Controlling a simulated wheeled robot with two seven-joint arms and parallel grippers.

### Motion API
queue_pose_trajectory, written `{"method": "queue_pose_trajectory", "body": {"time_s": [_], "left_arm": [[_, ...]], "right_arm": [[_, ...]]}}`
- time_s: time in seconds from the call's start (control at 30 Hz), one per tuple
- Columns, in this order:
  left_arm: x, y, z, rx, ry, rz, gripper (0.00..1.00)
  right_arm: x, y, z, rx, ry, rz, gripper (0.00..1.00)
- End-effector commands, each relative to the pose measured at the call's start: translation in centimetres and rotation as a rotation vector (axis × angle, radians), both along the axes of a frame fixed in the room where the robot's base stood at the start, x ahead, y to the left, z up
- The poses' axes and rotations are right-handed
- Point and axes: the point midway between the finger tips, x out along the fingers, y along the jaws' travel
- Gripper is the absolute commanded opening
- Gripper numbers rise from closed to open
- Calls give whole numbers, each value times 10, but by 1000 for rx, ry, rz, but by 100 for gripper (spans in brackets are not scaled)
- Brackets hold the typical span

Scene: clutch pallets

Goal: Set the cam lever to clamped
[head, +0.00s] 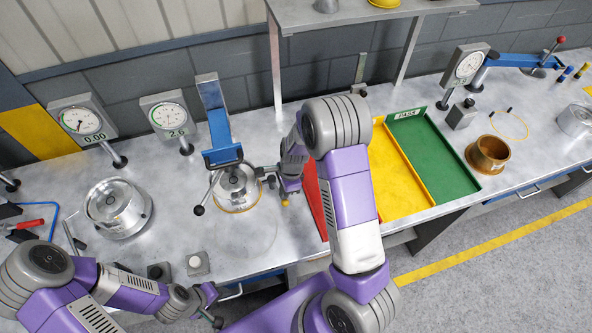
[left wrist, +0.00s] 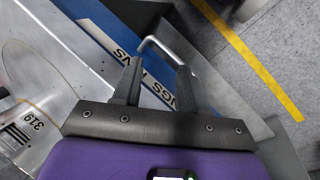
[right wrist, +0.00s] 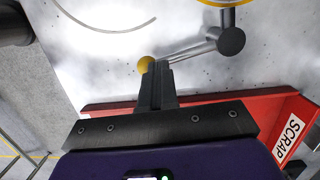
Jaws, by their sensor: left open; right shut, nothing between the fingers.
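The cam lever is a thin metal bar (right wrist: 190,52) with a yellow ball knob (right wrist: 146,64) and a dark round pivot (right wrist: 231,40) beside the fixture's yellow ring (right wrist: 222,3). In the head view, its yellow knob (head: 285,203) sits right of the metal clutch housing (head: 237,188), under the blue press (head: 216,118). My right gripper (right wrist: 157,66) is shut and empty, its fingertips right at the yellow knob; I cannot tell whether they touch it. My left gripper (left wrist: 157,75) is open and empty near the bench's front edge, by a drawer handle (left wrist: 165,50).
A red scrap tray (right wrist: 190,97), a yellow tray (head: 395,175) and a green pass tray (head: 435,150) lie right of the fixture. Dial gauges (head: 168,116) stand at the back. Another housing (head: 118,208) sits left. A black-knobbed handle (head: 199,210) hangs beside the fixture.

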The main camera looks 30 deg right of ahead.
Motion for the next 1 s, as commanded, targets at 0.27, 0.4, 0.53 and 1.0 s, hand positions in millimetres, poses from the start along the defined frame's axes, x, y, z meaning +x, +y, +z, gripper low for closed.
{"method": "queue_pose_trajectory", "body": {"time_s": [0.27, 0.4, 0.53, 1.0], "left_arm": [[0, 0, 4, 0, 0, 0, 43], [0, 0, 14, 0, 0, 0, 43], [0, 0, 16, 0, 0, 0, 43], [0, 0, 19, 0, 0, 0, 43]], "right_arm": [[-1, -8, 4, -1, 2, -2, 0], [0, -28, 18, -1, 0, -2, 0], [1, -37, 44, -1, -6, 7, 0], [0, -50, 116, 0, -2, 5, 0]]}}
